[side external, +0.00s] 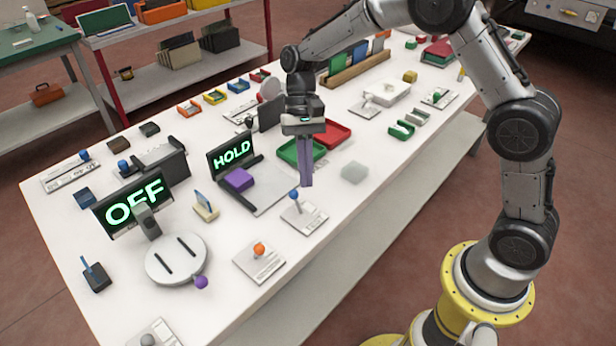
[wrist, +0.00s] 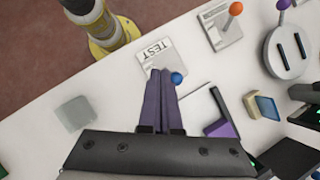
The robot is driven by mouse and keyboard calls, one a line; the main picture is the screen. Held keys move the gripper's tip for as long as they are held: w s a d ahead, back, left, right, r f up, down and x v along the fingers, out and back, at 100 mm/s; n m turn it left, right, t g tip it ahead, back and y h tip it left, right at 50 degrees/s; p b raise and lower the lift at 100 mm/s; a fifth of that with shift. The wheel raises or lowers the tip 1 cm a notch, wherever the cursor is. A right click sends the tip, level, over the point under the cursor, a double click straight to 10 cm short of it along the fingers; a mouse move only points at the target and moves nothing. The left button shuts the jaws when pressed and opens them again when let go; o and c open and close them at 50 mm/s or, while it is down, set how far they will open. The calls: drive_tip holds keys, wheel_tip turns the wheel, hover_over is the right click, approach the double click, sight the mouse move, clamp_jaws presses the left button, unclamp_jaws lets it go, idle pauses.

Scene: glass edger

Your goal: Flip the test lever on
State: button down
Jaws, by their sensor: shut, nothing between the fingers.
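The test lever has a blue ball knob (side external: 294,195) on a pale plate (side external: 312,222) near the table's front edge. In the wrist view the plate (wrist: 163,50) reads TEST, and the blue knob (wrist: 177,78) sits just right of my fingertips. My gripper (side external: 306,184) points down with its purple fingers shut and empty, close beside the knob. It also shows in the wrist view (wrist: 160,72), where the fingers hide part of the plate and the lever's stem. I cannot tell whether they touch the knob.
An orange-knobbed lever (side external: 259,250) and a round slotted disc (side external: 176,260) stand nearby. Screens read OFF (side external: 133,203) and HOLD (side external: 232,154). A purple block (side external: 238,180), a translucent block (side external: 355,172) and red and green trays (side external: 331,134) surround the spot.

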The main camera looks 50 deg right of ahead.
drive_tip(key=shift+d+r, duration=0.1)
drive_tip(key=shift+r, duration=0.05)
drive_tip(key=d+v, duration=0.2)
drive_tip(key=v, duration=0.9)
drive_tip(key=shift+d, duration=0.45)
drive_tip(key=shift+s, duration=0.15)
